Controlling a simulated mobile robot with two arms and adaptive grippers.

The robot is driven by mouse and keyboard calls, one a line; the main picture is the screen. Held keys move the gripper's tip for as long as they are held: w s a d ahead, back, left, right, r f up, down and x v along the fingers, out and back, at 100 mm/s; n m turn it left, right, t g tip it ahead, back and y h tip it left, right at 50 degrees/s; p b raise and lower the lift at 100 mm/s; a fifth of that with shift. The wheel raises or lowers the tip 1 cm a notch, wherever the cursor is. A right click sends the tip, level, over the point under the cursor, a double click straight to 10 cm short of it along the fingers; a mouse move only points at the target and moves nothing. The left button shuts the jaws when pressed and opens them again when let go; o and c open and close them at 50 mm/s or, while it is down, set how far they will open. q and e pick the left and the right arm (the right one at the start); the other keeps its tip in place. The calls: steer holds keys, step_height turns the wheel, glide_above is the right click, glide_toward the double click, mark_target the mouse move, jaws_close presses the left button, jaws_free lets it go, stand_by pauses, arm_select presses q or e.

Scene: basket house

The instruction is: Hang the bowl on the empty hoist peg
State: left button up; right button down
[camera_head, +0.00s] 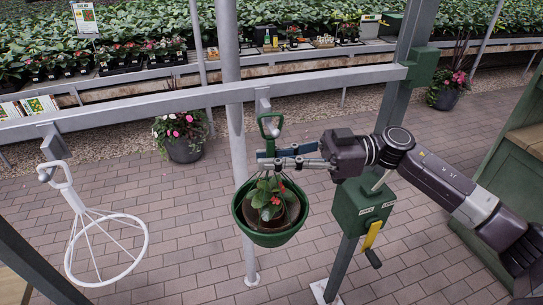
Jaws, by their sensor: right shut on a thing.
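A dark green bowl (247,232) holds a potted plant with red flowers. Green straps rise from it to a green handle with a hooked top (270,121). My right gripper (268,159) comes in from the right and is shut on the handle below the hook. The bowl hangs upright over the paving. A grey peg (262,103) juts down from the grey rail (330,82) right at the hook's top. I cannot tell whether the hook rests on this peg. Another peg (52,143) at the left carries a white hook with a wire ring frame (104,278). My left gripper is out of view.
A green post with a crank box (362,205) and yellow handle (373,235) stands right of the bowl. A grey pole (237,150) stands behind it. A flower pot (183,149) stands on the paving behind the rail. A green wooden structure (500,180) is at the right.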

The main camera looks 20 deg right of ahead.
stand_by(0.4)
steer(key=shift+f, duration=0.65)
steer(key=c, duration=1.9)
jaws_free()
steer(key=shift+c, duration=0.2)
steer(key=shift+f, duration=0.1)
